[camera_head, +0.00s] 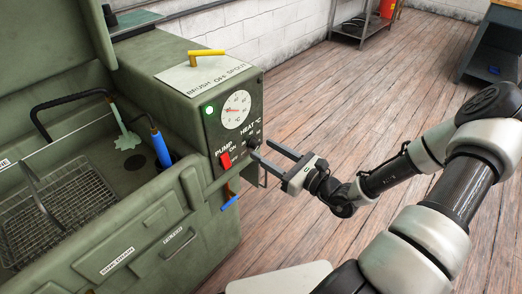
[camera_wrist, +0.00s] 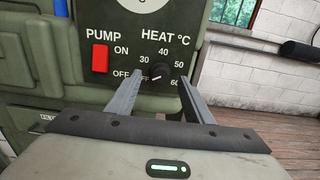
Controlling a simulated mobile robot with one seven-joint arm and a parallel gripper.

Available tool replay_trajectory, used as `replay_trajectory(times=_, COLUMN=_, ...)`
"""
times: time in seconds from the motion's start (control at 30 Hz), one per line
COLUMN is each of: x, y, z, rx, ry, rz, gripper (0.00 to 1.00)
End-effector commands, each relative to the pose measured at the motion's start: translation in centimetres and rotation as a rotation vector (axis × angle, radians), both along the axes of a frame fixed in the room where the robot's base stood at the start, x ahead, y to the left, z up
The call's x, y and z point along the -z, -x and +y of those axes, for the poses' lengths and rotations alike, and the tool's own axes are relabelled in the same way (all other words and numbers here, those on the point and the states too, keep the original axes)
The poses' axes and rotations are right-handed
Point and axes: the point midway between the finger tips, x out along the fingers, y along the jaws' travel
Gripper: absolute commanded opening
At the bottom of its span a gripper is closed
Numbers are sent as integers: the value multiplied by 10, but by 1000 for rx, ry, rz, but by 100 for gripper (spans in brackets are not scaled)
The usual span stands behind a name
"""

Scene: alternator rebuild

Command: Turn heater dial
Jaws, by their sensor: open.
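The heater dial (camera_wrist: 158,76) is a small black knob under the label HEAT °C, with a scale from OFF through 30, 40 and 50 to 60. In the wrist view its white mark points to the lower left, near OFF. In the head view the dial (camera_head: 254,142) sits on the dark panel at the machine's right end. My gripper (camera_head: 267,149) is open at the panel. Its fingers (camera_wrist: 160,78) stand on either side of the dial in the wrist view. I cannot tell whether they touch it.
A red PUMP switch (camera_head: 226,160) is left of the dial, below a round gauge (camera_head: 236,109) and a green lamp (camera_head: 209,109). The green washer holds a wire basket (camera_head: 60,205). A yellow handle (camera_head: 206,55) is on top. Wooden floor (camera_head: 350,90) is clear to the right.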

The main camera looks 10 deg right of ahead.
Motion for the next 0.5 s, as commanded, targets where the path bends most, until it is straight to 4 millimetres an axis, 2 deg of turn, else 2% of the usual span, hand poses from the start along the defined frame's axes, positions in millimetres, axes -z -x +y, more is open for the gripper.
replay_trajectory(times=0.2, x=1, y=-19, z=13, rx=0, ry=1, rz=-1, gripper=47)
replay_trajectory(times=0.5, x=0, y=-22, z=16, rx=0, ry=0, rz=0, gripper=47)
